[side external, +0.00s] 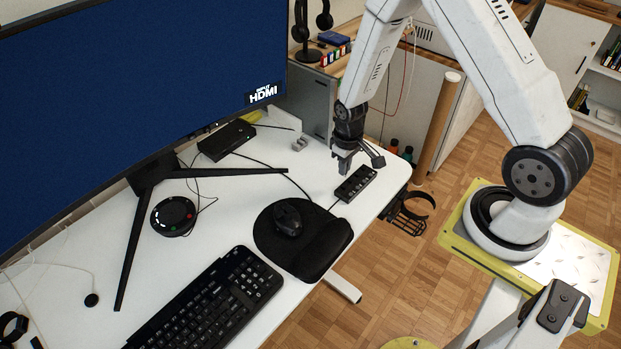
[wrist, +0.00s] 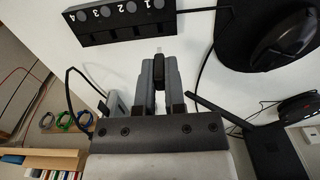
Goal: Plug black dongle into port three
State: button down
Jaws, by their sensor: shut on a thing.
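My gripper (wrist: 159,60) is shut on the black dongle (wrist: 159,63), whose metal plug points away from the wrist, toward the hub. The black hub (wrist: 118,22) lies across the top of the wrist view, with a visible gap between it and the plug. Its top carries the numbers 1 to 4 from right to left beside round buttons; number 3 is left of the plug. In the side view my gripper (side external: 343,162) is just above and left of the hub (side external: 356,184); the dongle cannot be made out there.
A mouse (side external: 288,220) on a black mat (side external: 310,258) and a keyboard (side external: 205,305) lie nearer. A small grey object (side external: 300,144) and a black box (side external: 227,140) lie left of my gripper. The monitor (side external: 140,90) stands at left. The desk's edge is right of the hub.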

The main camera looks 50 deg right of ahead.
jog(key=shift+r, duration=0.1)
dwell(0.3)
jog(key=d+r, duration=0.2)
jog(key=d, duration=0.4)
jog(key=shift+d, duration=0.15)
jog(key=shift+f, duration=0.15)
send_over(356, 178)
jog(key=shift+w+d+f, duration=0.15)
jog(key=shift+d+f, duration=0.05)
jog(key=shift+f, duration=1.15)
jog(key=shift+w+d+f, duration=0.1)
jog(key=shift+d+f, duration=0.05)
jog(key=shift+f, duration=1.2)
jog(key=shift+f, duration=1.15)
jog(key=c, duration=0.6)
grip_release()
jog(key=shift+r, duration=0.2)
